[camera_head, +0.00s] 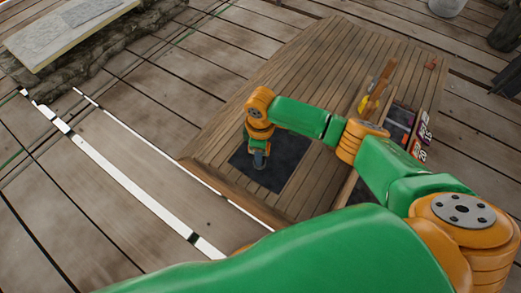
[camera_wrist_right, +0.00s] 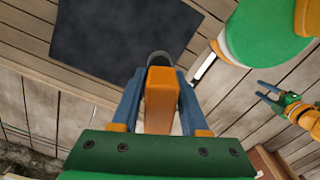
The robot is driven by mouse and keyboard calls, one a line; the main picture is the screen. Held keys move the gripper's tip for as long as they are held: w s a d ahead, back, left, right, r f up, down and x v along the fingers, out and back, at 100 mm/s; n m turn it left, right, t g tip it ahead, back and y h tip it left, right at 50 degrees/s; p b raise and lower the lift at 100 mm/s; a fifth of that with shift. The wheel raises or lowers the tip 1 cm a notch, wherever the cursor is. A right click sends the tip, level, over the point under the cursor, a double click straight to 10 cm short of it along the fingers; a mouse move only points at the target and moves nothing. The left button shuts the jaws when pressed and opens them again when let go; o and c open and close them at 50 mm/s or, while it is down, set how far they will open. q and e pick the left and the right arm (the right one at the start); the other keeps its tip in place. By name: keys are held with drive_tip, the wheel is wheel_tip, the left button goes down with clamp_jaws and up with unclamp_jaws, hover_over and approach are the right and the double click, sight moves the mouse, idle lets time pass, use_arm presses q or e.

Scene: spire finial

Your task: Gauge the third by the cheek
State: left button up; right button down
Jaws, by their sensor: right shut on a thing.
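My right gripper (camera_wrist_right: 159,80) is shut on an orange-brown block (camera_wrist_right: 160,105) with a dark grey rounded end, between its two blue fingers. In the head view my right gripper (camera_head: 260,158) points down over a dark square mat (camera_head: 287,175) on the wooden platform; the held block is mostly hidden there. The dark mat also shows in the wrist view (camera_wrist_right: 115,35), beyond the fingertips. My left gripper (camera_wrist_right: 273,95) shows at the right of the wrist view, with its fingers apart and nothing between them. I cannot tell which thing is the cheek.
Right of the arm are a wooden bar (camera_head: 380,85), a yellow piece (camera_head: 363,103), a dark tray (camera_head: 399,117) and numbered labels (camera_head: 421,139). A small red thing (camera_head: 431,63) lies behind. A stone slab (camera_head: 65,35) is at the upper left. The platform's far left is clear.

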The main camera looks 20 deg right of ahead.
idle(0.9)
drive_tip(key=shift+f+b, duration=0.55)
drive_tip(key=shift+f, duration=0.15)
drive_tip(key=shift+f+b, duration=0.55)
drive_tip(key=shift+f, duration=0.4)
drive_tip(key=shift+f+b, duration=0.4)
drive_tip(key=shift+f, duration=0.25)
drive_tip(key=shift+c, duration=1.7)
unclamp_jaws()
use_arm(q)
drive_tip(key=shift+w+a+f, duration=0.35)
drive_tip(key=shift+a+f, duration=0.05)
drive_tip(key=shift+f, duration=0.25)
drive_tip(key=shift+w+a+f, duration=0.35)
drive_tip(key=shift+f, duration=0.25)
